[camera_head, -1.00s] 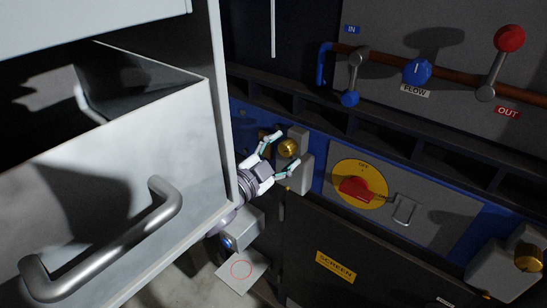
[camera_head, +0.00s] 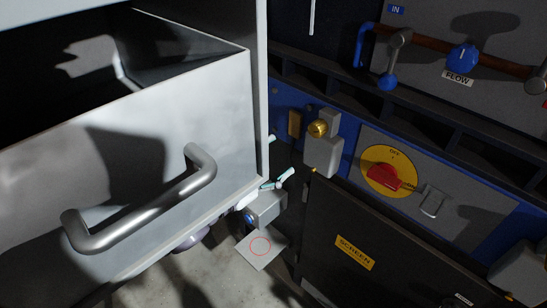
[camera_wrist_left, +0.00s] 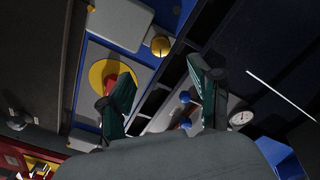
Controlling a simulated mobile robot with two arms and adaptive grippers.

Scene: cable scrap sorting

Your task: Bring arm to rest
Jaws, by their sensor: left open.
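My left gripper (camera_head: 279,157) is mostly hidden behind the open metal drawer (camera_head: 130,165) in the head view. Only its fingertips and a little of the wrist show past the drawer's right edge. In the left wrist view its two fingers (camera_wrist_left: 160,95) are spread apart with nothing between them. The gripper is apart from the brass knob (camera_head: 318,128) on the blue panel. My right gripper is in neither view.
The drawer with its curved handle (camera_head: 145,205) stands close to my left arm. A red switch on a yellow disc (camera_head: 388,174) and a dark SCREEN door (camera_head: 375,235) are to the right. Pipe valves with a blue FLOW knob (camera_head: 462,57) are above.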

